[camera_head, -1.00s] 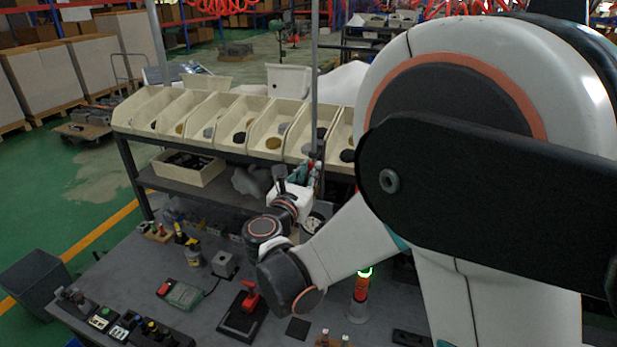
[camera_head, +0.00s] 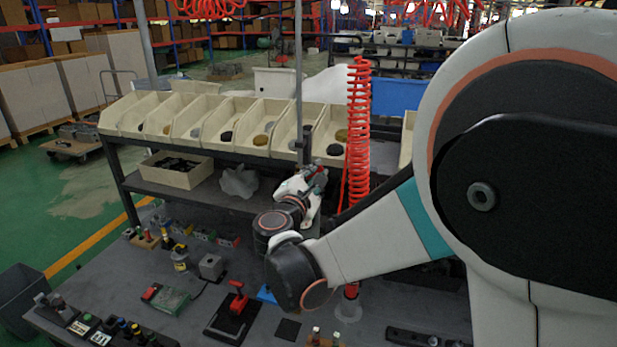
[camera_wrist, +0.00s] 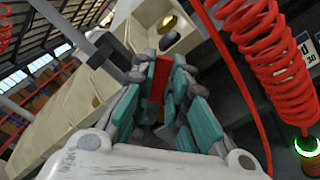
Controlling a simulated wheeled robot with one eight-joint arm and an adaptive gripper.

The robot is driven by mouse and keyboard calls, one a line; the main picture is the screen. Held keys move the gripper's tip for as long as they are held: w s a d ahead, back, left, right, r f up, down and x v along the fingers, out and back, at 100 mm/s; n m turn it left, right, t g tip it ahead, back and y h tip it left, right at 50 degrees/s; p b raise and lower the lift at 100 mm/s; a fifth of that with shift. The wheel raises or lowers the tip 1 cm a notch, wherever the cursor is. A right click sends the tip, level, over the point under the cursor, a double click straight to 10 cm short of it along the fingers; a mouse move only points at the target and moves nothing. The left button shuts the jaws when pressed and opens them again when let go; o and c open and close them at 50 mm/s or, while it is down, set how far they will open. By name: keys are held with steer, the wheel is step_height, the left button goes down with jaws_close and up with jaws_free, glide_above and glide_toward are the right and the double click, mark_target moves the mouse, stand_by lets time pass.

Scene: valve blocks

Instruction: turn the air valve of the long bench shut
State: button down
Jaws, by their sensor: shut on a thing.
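The air valve shows as a red handle (camera_wrist: 159,78) in the wrist view, between the teal finger pads of my gripper (camera_wrist: 160,95). The fingers are shut on this handle from both sides. In the head view my gripper (camera_head: 317,174) is beside the thin upright post (camera_head: 299,75) at the front of the bins. The valve body is mostly hidden by the fingers, and the handle's exact angle is hard to tell.
A red coiled hose (camera_head: 358,130) hangs just right of my gripper. Cream bins (camera_head: 232,125) line the shelf behind. The bench top (camera_head: 110,275) below carries a red-handled clamp (camera_head: 237,300), a grey block (camera_head: 211,266) and a green device (camera_head: 168,299).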

steer(key=shift+s+d+f+m+b, duration=0.1)
steer(key=shift+d+f+m+b, duration=0.1)
steer(key=shift+f+m+b, duration=0.75)
steer(key=shift+s+d+f+m+b, duration=0.15)
steer(key=shift+f+m+b, duration=0.25)
steer(key=shift+m, duration=1.05)
steer(key=shift+s+d+f+m+b, duration=0.1)
steer(key=shift+d+f+m+b, duration=0.15)
steer(key=shift+f+m+b, duration=0.7)
steer(key=shift+r+m, duration=0.3)
steer(key=shift+m, duration=0.15)
steer(key=c, duration=1.6)
jaws_free()
steer(key=shift+o, duration=0.2)
steer(key=shift+r, duration=0.1)
